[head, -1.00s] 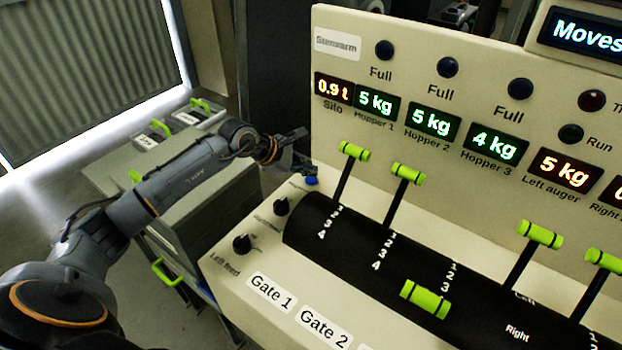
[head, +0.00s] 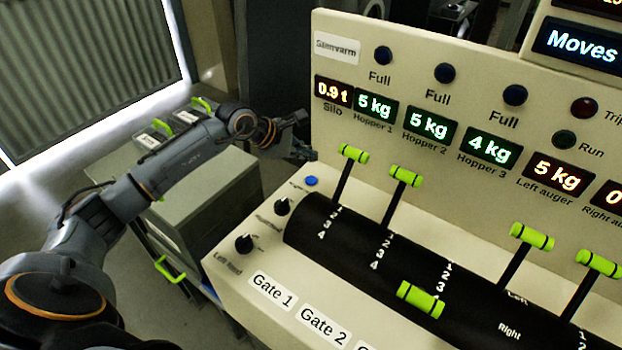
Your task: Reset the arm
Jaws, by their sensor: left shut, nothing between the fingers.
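My left arm comes in from the left in the head view. Its gripper (head: 303,137) is shut and empty. It is in the air by the left end of the cream control panel (head: 345,80), above the blue button (head: 312,181) and apart from it. My right gripper is not in view. The Gate 1 lever (head: 353,153) and Gate 2 lever (head: 405,175) have green handles tilted up. A third green handle (head: 420,299) lies low, toward the front. Two more levers (head: 531,236) (head: 599,263) stand at the right.
Two black knobs (head: 244,243) (head: 283,206) sit on the console's left end. A grey cabinet with green handles (head: 186,116) stands behind my left arm. Displays read 5 kg, 5 kg and 4 kg for the hoppers. Floor shows at the left.

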